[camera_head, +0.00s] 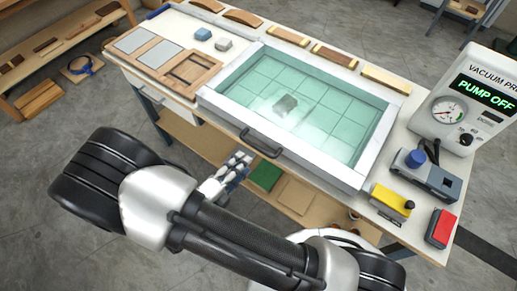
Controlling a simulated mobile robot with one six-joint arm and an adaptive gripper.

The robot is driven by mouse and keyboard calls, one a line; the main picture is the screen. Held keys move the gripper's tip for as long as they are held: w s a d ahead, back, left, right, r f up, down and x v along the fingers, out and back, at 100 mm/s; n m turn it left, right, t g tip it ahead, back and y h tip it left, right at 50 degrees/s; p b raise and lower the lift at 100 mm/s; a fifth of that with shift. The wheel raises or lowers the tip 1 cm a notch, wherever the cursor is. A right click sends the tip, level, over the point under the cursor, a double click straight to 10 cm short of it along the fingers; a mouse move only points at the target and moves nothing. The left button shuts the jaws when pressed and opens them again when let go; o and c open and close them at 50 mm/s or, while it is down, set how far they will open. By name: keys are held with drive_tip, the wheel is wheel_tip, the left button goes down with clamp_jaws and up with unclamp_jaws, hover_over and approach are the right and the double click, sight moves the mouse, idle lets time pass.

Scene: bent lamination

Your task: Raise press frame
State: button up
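The press frame (228,107) is a white rectangular frame around a greenish see-through sheet (330,112) with grid lines. It appears to lie down flat on the workbench. A dark handle (262,147) sits at the middle of its front edge. A small grey block (286,105) shows under or on the sheet; I cannot tell which.
A vacuum pump (455,110) reading "PUMP OFF" stands at the right, with a blue-knobbed box (428,172), a yellow box (390,202) and a red switch (441,228). Wooden trays (160,54) lie left of the frame. Curved wood pieces (335,56) line the back edge.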

sight(257, 149)
drive_tip(key=b+x, duration=0.2)
drive_tip(key=x, duration=0.7)
drive_tip(key=shift+w+d, duration=0.2)
drive_tip(key=shift+c, duration=0.3)
clamp_jaws()
